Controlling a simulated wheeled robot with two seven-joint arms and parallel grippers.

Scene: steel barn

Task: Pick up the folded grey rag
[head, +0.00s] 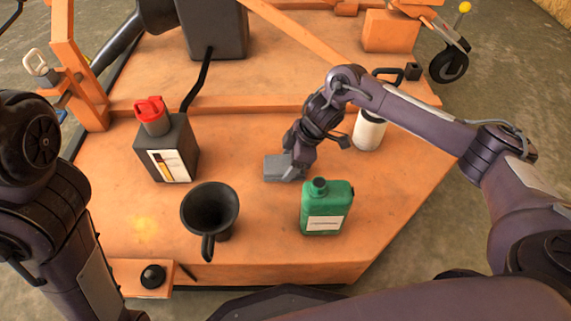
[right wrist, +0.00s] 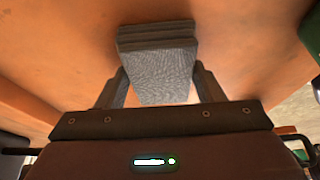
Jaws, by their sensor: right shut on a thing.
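The folded grey rag (head: 279,166) is on or just above the orange deck, between the black jug and the green bottle in the head view. My right gripper (head: 294,171) reaches it from above and is shut on it. In the right wrist view the rag (right wrist: 157,70) sits between the two fingers of the right gripper (right wrist: 160,90), with its layered folded edge pointing away. I cannot tell whether the rag touches the deck. My left arm shows at the left edge of the head view, but its gripper is not in view.
A green bottle (head: 326,208) stands close to the right gripper. A black funnel (head: 210,210) and a black jug with a red cap (head: 168,145) stand to the left. A white canister (head: 369,130) stands behind my right arm. The orange deck (head: 262,222) is bare between funnel and bottle.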

